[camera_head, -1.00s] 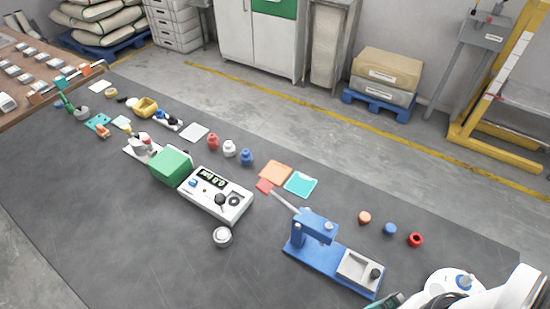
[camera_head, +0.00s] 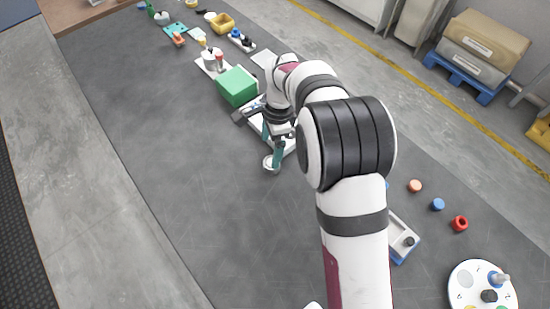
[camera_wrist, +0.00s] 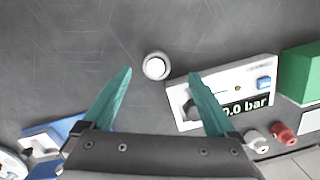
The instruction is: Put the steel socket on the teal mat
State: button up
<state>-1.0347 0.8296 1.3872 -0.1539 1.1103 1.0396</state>
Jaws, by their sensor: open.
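The steel socket (camera_head: 271,163), a small round silver-white piece, stands on the dark table in front of the white gauge box. In the wrist view the socket (camera_wrist: 156,66) lies between and slightly beyond the tips of my open teal fingers, with dark table around it. My gripper (camera_head: 272,149) is just above and beside the socket in the head view, and nothing is held. The wrist view also shows my gripper (camera_wrist: 160,76). The square teal mat seen in the earlier head view is hidden behind my arm now.
The white gauge box (camera_wrist: 235,95) with a dark knob is close to my right finger in the wrist view. A green block (camera_head: 237,86) adjoins it. Orange, blue and red (camera_head: 460,223) small parts lie at right. The table left of the socket is clear.

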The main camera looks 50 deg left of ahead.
jog(key=f, duration=0.6)
jog(key=shift+d, duration=0.3)
grip_shut()
